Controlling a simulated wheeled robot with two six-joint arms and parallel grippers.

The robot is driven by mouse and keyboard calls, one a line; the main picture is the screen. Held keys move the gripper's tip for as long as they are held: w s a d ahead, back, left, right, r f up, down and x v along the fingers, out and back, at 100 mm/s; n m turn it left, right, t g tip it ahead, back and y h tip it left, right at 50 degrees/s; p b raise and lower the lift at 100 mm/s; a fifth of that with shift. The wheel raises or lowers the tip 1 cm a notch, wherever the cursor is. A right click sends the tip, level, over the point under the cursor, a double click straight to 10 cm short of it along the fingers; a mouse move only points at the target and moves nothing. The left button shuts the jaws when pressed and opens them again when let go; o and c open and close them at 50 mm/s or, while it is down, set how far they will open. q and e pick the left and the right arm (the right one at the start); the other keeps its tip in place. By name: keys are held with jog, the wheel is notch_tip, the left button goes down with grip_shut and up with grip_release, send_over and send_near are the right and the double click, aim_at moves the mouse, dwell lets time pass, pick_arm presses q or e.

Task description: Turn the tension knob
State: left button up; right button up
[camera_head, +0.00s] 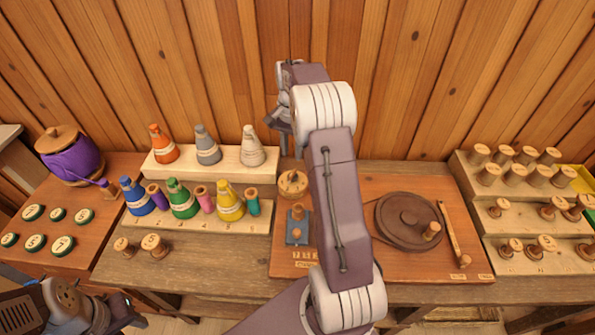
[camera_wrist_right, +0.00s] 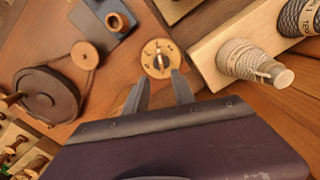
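The tension knob (camera_wrist_right: 160,58) is a pale round wooden dial with a dark pointer and marks around it. In the head view the knob (camera_head: 293,183) sits at the back left of the wooden winder board (camera_head: 380,187), beside my right forearm. My right gripper (camera_wrist_right: 160,90) is open, its two grey fingers apart and pointing towards the knob, with nothing between them. The knob shows just beyond the fingertips. In the head view my right gripper (camera_head: 283,125) is behind the arm, above the back of the table. My left gripper (camera_head: 132,312) is low at the left; its fingers are unclear.
A stepped rack (camera_head: 150,222) with coloured yarn cones stands left of the board. The white cone (camera_wrist_right: 243,60) is close to the right of my right gripper. A dark wheel (camera_head: 408,219) is on the board, and a rack of wooden spools (camera_head: 470,190) is at right.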

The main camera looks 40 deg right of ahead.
aim_at(292, 173)
notch_tip(292, 173, down, 9)
jog(key=shift+w+a+f, duration=0.15)
jog(key=shift+f, duration=0.05)
dwell(0.3)
grip_shut()
